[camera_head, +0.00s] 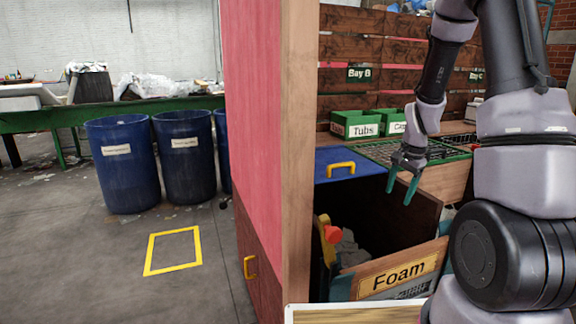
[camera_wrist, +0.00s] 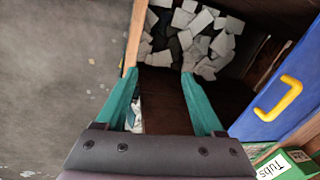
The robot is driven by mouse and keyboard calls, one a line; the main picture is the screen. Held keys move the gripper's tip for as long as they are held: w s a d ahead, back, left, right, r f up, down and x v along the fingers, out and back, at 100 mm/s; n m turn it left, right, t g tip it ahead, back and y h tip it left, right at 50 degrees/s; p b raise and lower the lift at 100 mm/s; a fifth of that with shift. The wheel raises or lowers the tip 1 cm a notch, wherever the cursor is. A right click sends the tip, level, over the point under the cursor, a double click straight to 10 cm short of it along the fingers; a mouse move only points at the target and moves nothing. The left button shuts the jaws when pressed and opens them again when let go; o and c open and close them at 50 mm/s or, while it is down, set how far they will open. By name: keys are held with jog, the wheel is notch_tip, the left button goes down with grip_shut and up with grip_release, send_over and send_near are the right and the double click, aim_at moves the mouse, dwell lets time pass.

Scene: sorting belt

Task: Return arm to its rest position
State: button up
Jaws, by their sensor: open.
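My gripper (camera_head: 402,187) hangs from my arm at the right of the head view, with its green fingers pointing down. It is above the open wooden bin labelled Foam (camera_head: 398,273). In the wrist view my gripper (camera_wrist: 155,75) has its two fingers spread apart with nothing between them. Grey and white foam pieces (camera_wrist: 195,38) lie beyond the fingertips in the wrist view. In the head view only a few grey pieces show inside the bin, and its wall hides the others.
A pink panel with a wooden edge post (camera_head: 300,150) stands left of the bin. A blue lid (camera_head: 333,160) with a yellow handle lies behind it. Green boxes, one labelled Tubs (camera_head: 356,124), stand further back. Blue barrels (camera_head: 122,165) and a yellow floor square (camera_head: 173,269) are at left, with open floor.

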jog(key=s+a+r+n+t, duration=0.1)
jog(key=s+a+r+n, duration=0.2)
jog(key=r, duration=0.6)
jog(key=s+a+r+n+t, duration=0.1)
jog(key=s+a+r+t, duration=0.2)
jog(key=r, duration=0.6)
jog(key=s+a+r+n, duration=0.1)
jog(key=s+r, duration=0.4)
jog(key=s, duration=0.2)
jog(key=s+a+r+n+t+y, duration=0.1)
jog(key=s+a+r+n, duration=0.1)
jog(key=s+r, duration=0.3)
jog(key=s, duration=0.2)
jog(key=shift+s+n, duration=0.3)
jog(key=shift+s, duration=0.1)
